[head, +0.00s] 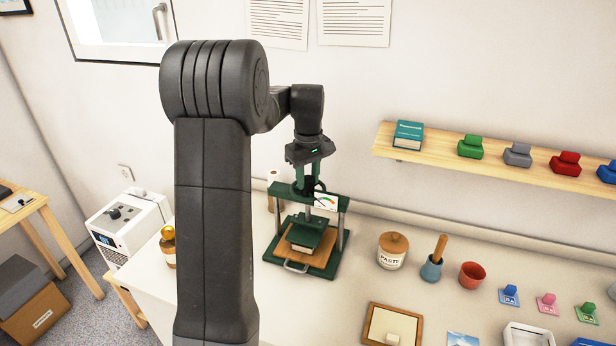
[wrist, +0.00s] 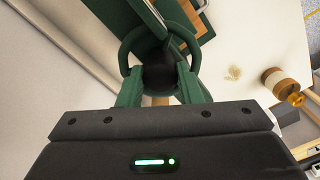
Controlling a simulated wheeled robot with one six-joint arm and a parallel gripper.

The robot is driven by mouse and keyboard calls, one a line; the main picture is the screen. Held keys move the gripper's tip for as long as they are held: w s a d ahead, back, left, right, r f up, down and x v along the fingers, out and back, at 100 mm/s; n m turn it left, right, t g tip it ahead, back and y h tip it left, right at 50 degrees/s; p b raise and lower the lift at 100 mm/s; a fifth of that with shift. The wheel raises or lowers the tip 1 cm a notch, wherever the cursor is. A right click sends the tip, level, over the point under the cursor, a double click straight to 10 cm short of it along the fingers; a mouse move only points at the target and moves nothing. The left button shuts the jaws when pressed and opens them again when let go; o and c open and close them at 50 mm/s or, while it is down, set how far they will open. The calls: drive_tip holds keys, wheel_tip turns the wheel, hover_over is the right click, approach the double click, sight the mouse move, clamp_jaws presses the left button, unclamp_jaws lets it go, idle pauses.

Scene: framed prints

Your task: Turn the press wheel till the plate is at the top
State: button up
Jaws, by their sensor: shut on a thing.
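The green press (head: 337,243) stands on the white bench against the wall. Its wheel is at the top, under my gripper (head: 308,176), and mostly hidden in the head view. In the wrist view the dark green wheel rim (wrist: 126,48) curves around a black hub (wrist: 160,76). My gripper (wrist: 160,92) is shut on the wheel from above. The green plate (head: 307,226) sits low between the posts, close above or on a stack with pale edges on a wooden board (head: 322,259); I cannot tell any gap. A gauge card (head: 326,201) with a coloured arc is at the press top.
A paste jar (head: 392,252), a blue mortar (head: 432,268) and a red pot (head: 472,275) stand right of the press. A shelf (head: 490,163) with a book and coloured blocks is on the wall. A wooden frame (head: 391,329) lies in front.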

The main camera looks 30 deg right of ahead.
sight(308, 177)
drive_tip(key=o, duration=1)
wheel_tip(308, 177, up, 14)
drive_tip(key=shift+f+b, duration=0.1)
drive_tip(key=shift+b, duration=0.5)
wheel_tip(308, 177, down, 14)
drive_tip(key=shift+r+p, duration=0.1)
drive_tip(key=shift+p, duration=0.5)
